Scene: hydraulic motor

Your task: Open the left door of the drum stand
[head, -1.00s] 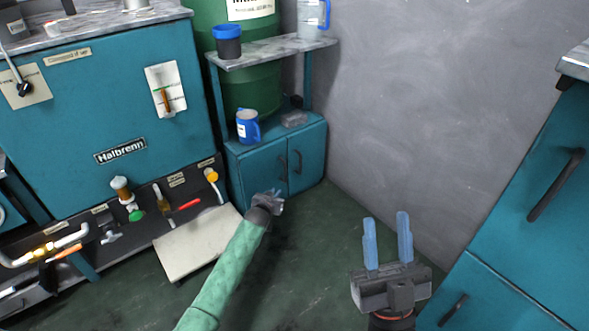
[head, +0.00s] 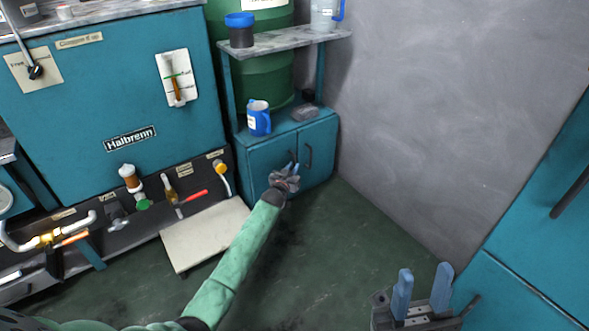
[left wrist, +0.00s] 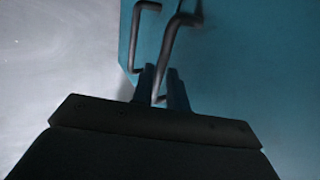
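The drum stand (head: 265,149) is a teal cabinet with two doors. Its left door (head: 264,165) and right door (head: 322,150) both look closed, each with a dark upright handle. My left gripper (head: 293,168) is at the left door's handle. In the left wrist view its two dark fingers (left wrist: 162,82) stand a little apart, with one end of a bent dark handle (left wrist: 170,45) between or just in front of them; contact is not clear. The other handle (left wrist: 134,40) is beside it. My right gripper (head: 424,290) is open and empty, low at the right.
A green drum (head: 265,75) stands behind the shelf (head: 275,43). A blue and white jug (head: 258,118) stands on the cabinet top. A pale board (head: 200,235) lies left of my left forearm. The Halbrenn bench (head: 100,105) is at left; dark floor (head: 340,250) is clear.

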